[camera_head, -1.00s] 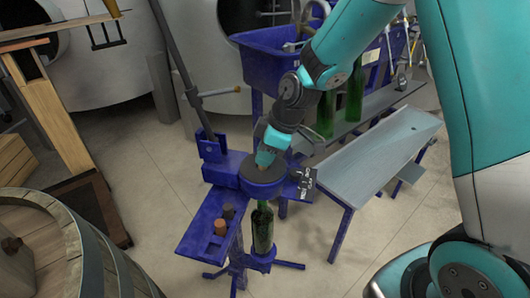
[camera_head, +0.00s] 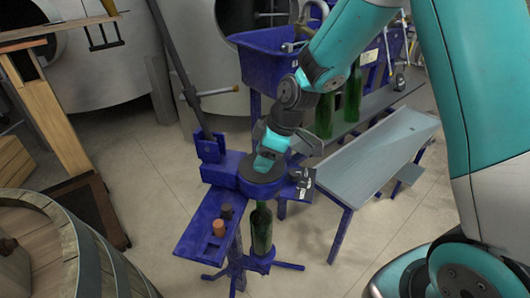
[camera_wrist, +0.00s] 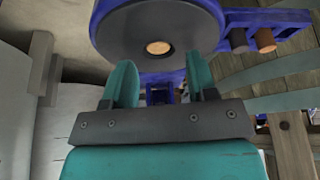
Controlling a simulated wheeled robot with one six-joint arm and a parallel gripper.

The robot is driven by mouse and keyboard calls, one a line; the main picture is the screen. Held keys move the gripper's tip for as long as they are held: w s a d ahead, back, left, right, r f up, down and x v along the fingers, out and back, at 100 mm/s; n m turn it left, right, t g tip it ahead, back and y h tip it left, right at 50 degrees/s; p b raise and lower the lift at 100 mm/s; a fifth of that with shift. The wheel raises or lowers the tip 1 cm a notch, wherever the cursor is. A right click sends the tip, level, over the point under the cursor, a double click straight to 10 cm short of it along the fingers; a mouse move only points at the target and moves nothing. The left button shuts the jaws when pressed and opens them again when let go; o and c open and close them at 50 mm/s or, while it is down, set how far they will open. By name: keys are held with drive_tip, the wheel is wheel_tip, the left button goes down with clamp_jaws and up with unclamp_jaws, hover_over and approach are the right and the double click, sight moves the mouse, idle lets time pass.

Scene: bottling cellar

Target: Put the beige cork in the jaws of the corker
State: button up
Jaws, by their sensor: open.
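The corker (camera_head: 225,172) is blue, with a dark round disc on its head. In the wrist view the beige cork (camera_wrist: 158,47) shows as a pale round end, seated in the middle of the dark disc (camera_wrist: 190,22). In the head view my gripper hides the cork. My gripper (camera_head: 265,166) is over the corker head in the head view. In the wrist view its two teal fingers (camera_wrist: 163,75) are spread apart with nothing between them, and the cork lies just beyond the tips. A green bottle (camera_head: 261,230) stands upright under the corker head.
The corker's tray holds an orange-brown cork (camera_head: 219,228) and a dark cork (camera_head: 227,211). The corker's long lever (camera_head: 178,65) rises at the back left. A wooden barrel (camera_head: 75,235) stands at the left front. A grey-topped bench (camera_head: 375,155) and green bottles are on the right.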

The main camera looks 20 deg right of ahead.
drive_tip(key=p+v, duration=0.1)
drive_tip(key=v, duration=1.6)
drive_tip(key=shift+r, duration=0.2)
drive_tip(key=s+a+r+m+p, duration=0.2)
drive_tip(key=s+a, duration=0.1)
drive_tip(key=s, duration=0.4)
drive_tip(key=s+a+r+m+g+p, duration=0.1)
drive_tip(key=s+a+r+p, duration=0.2)
drive_tip(key=s, duration=0.4)
drive_tip(key=s+a+r+m+g+p, duration=0.1)
drive_tip(key=s+a+r+m+p, duration=0.1)
drive_tip(key=s+a, duration=0.3)
drive_tip(key=s+r+p, duration=0.1)
drive_tip(key=s, duration=0.1)
drive_tip(key=shift+s+m, duration=0.3)
